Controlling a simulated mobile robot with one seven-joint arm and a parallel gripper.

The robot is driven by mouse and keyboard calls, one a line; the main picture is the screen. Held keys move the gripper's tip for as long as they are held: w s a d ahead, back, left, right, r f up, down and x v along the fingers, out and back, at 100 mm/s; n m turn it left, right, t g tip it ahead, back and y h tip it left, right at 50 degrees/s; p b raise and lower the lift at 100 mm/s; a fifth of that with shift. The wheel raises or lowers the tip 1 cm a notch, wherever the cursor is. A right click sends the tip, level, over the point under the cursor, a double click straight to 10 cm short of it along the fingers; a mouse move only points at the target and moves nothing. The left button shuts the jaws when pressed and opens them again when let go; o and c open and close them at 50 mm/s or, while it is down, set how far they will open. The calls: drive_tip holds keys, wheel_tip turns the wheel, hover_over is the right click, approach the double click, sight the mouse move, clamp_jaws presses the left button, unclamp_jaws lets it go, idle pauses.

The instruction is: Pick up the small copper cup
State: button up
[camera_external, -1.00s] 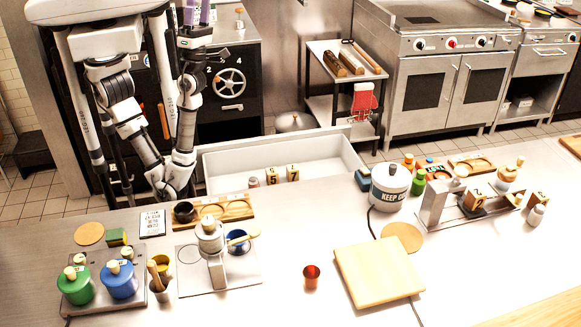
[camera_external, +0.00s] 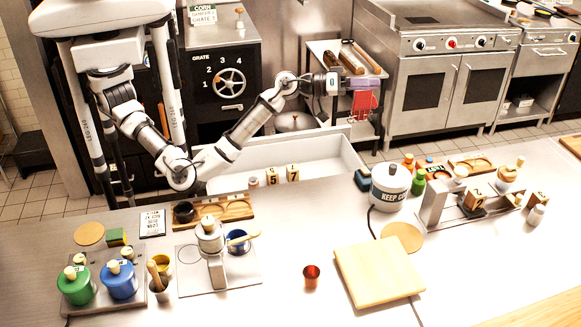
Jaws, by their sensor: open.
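The small copper cup (camera_external: 311,277) stands upright on the white counter, just left of the wooden board. It is reddish and shiny, and nothing touches it. My gripper (camera_external: 372,86) is raised at the end of my outstretched arm, well behind and above the cup. Its purple fingers point to the right, overlapping the shelf trolley in the picture. It is open, and I see nothing held in it. The gap between the fingers is small and hard to make out here.
The wooden board (camera_external: 378,272) lies right of the cup. A white pot (camera_external: 390,187) with a cord stands behind the board. A small scale-like stand (camera_external: 216,270) and lidded green and blue pots are to the left. Counter around the cup's left and front is clear.

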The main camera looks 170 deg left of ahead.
drive_tip(key=w+d+f+m+t+h, duration=0.1)
drive_tip(key=w+d+f+m+h, duration=0.2)
drive_tip(key=w, duration=0.4)
drive_tip(key=w+d+f+m+t+h, duration=0.1)
drive_tip(key=w+d+f+m+h, duration=0.15)
drive_tip(key=w, duration=0.55)
drive_tip(key=m+g+h, duration=0.4)
drive_tip(key=m+h, duration=0.6)
hover_over(311, 273)
drive_tip(key=d, duration=0.2)
drive_tip(key=f, duration=1.1)
drive_tip(key=f+b, duration=0.1)
drive_tip(key=f, duration=0.5)
drive_tip(key=shift+s+d, duration=0.1)
drive_tip(key=shift+s, duration=0.15)
drive_tip(key=shift+a+p+x, duration=0.2)
drive_tip(key=shift+p+x, duration=0.5)
drive_tip(key=shift+x, duration=0.7)
drive_tip(key=shift+a+p+x, duration=0.2)
drive_tip(key=shift+p+x, duration=0.45)
drive_tip(key=shift+x, duration=0.8)
drive_tip(key=shift+r, duration=0.15)
drive_tip(key=c, duration=1)
drive_tip(key=shift+c, duration=0.2)
